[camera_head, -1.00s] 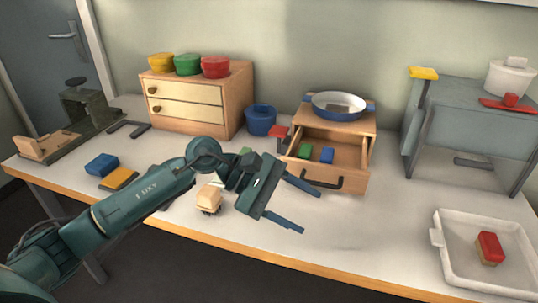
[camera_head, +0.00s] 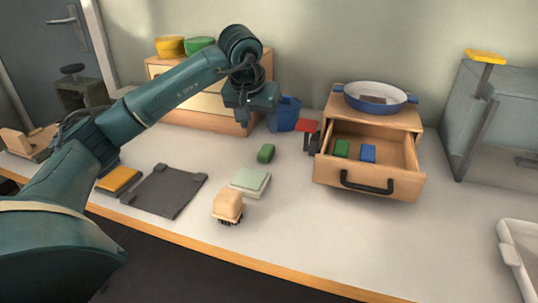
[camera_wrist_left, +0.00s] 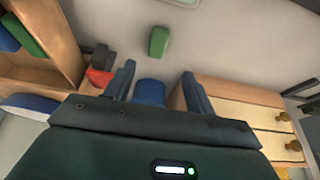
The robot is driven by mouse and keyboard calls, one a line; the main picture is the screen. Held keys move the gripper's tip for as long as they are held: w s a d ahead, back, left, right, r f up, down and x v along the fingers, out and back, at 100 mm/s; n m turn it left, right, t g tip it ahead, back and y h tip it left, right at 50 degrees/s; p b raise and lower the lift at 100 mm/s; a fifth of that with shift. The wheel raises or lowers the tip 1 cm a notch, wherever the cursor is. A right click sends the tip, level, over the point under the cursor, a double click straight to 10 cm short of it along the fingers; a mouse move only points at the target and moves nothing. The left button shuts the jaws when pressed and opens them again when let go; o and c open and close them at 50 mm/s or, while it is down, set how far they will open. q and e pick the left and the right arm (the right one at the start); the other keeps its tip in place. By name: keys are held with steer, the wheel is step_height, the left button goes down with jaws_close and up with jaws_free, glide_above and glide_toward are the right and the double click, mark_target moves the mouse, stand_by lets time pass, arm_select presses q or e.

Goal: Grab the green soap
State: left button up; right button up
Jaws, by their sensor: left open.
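A small green block (camera_head: 266,153) lies on the table in the head view, left of the open drawer. It also shows in the wrist view (camera_wrist_left: 159,41), top middle, apart from the fingers. Another green block (camera_head: 341,148) lies inside the drawer next to a blue one (camera_head: 368,153). I cannot tell for certain which block is the soap. My left gripper (camera_head: 245,118) points down above the back of the table, near the blue cup (camera_head: 288,114). In the wrist view its fingers (camera_wrist_left: 158,85) are spread and empty. My right gripper is out of view.
The open wooden drawer (camera_head: 367,186) juts forward under a blue pan (camera_head: 375,97). A red-topped item (camera_head: 307,127) stands beside it. A pale green slab (camera_head: 250,181), a beige brush (camera_head: 228,205) and a dark mat (camera_head: 165,191) lie nearer the front.

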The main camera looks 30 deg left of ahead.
arm_select(q)
glide_above(265, 151)
steer(key=s, duration=0.2)
step_height(265, 151, down, 4)
steer(key=shift+w+f+b, duration=0.1)
steer(key=shift+f+b, duration=0.05)
steer(key=shift+b, duration=0.15)
steer(key=x, duration=0.3)
steer(key=b+x, duration=0.1)
steer(key=shift+d+f, duration=0.25)
steer(key=shift+f, duration=0.45)
steer(key=c, duration=1.1)
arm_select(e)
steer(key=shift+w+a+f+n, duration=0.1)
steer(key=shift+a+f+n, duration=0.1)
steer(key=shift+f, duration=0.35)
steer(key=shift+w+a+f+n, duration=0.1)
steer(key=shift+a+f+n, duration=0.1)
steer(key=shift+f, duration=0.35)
arm_select(q)
steer(key=shift+o, duration=0.2)
steer(key=shift+r, duration=0.1)
